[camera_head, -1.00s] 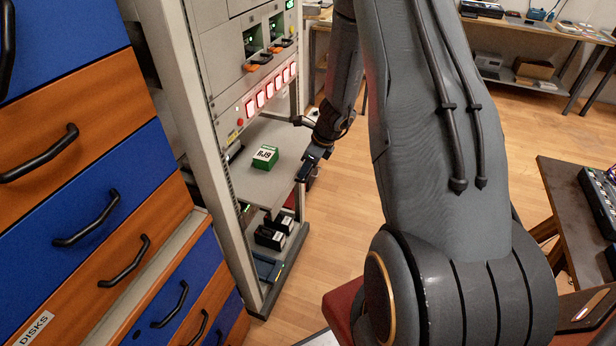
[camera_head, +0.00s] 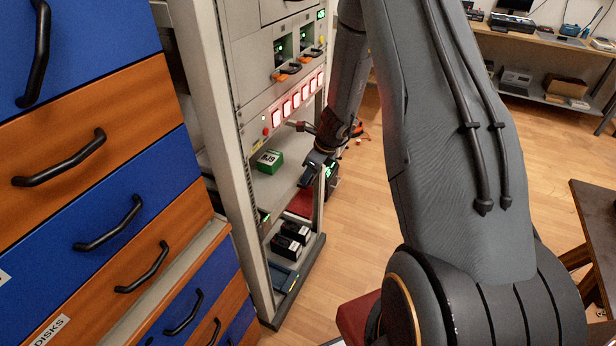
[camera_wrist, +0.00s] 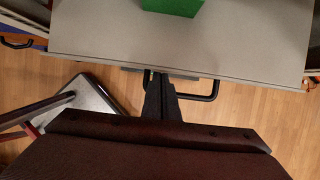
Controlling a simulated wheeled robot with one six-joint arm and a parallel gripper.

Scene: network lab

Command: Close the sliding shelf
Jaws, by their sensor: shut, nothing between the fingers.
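The sliding shelf (camera_head: 285,186) is a grey panel that sticks part way out of the rack below the row of lit red-and-white modules. A green box (camera_head: 269,161) with a white label rests on it. In the wrist view the shelf (camera_wrist: 120,42) fills the top, with part of the green box (camera_wrist: 172,5) on it. A black handle (camera_wrist: 212,92) shows below the shelf's front edge. My gripper (camera_head: 306,178) is at the shelf's front. In the wrist view its shut, empty fingers (camera_wrist: 158,78) meet the front edge beside the handle; whether they touch is unclear.
The rack (camera_head: 240,150) has a lower level with black boxes (camera_head: 288,240). A blue and orange drawer cabinet (camera_head: 90,190) stands close on the left. A dark table (camera_head: 600,215) is at the right, and a workbench (camera_head: 540,45) at the back. Wood floor (camera_head: 352,215) lies open between.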

